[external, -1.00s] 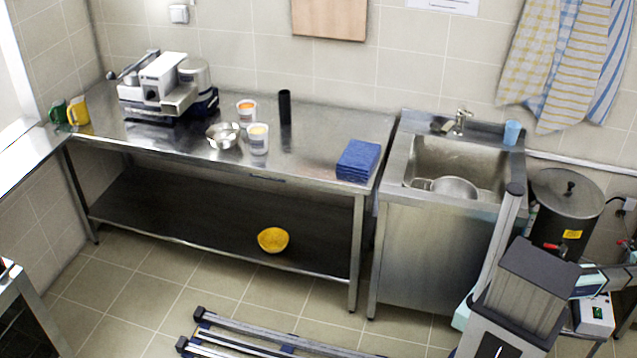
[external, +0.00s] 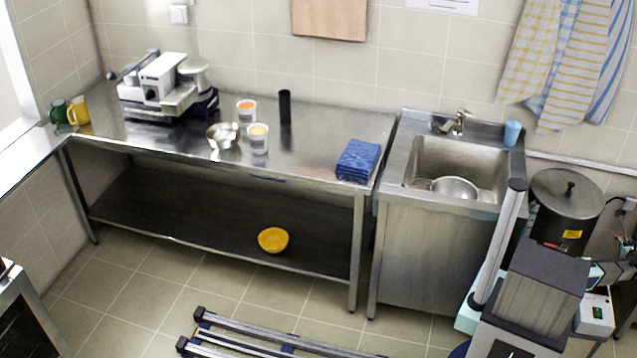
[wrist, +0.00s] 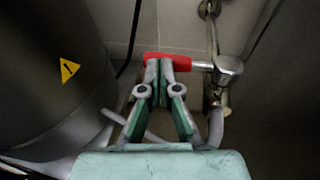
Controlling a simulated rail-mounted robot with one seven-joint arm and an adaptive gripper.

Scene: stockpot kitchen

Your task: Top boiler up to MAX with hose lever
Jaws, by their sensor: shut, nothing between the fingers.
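The boiler (external: 566,208) is a dark cylinder with a knobbed lid and a yellow label, standing right of the sink. Its dark side (wrist: 45,100) with a yellow warning triangle fills the left of the wrist view. A red lever (wrist: 182,66) joins a metal valve (wrist: 227,68) near the tiled wall. My gripper (wrist: 159,68) is shut and empty, its tips overlapping the red lever in the picture; I cannot tell whether they touch. A grey hose (wrist: 216,127) hangs below the valve. The boiler's water level and MAX mark are not visible. The gripper is hidden in the external view.
The sink (external: 455,170) holds a metal pot (external: 456,188). A steel table (external: 320,150) stands left of the sink. The boiler wall and a dark surface flank my gripper closely.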

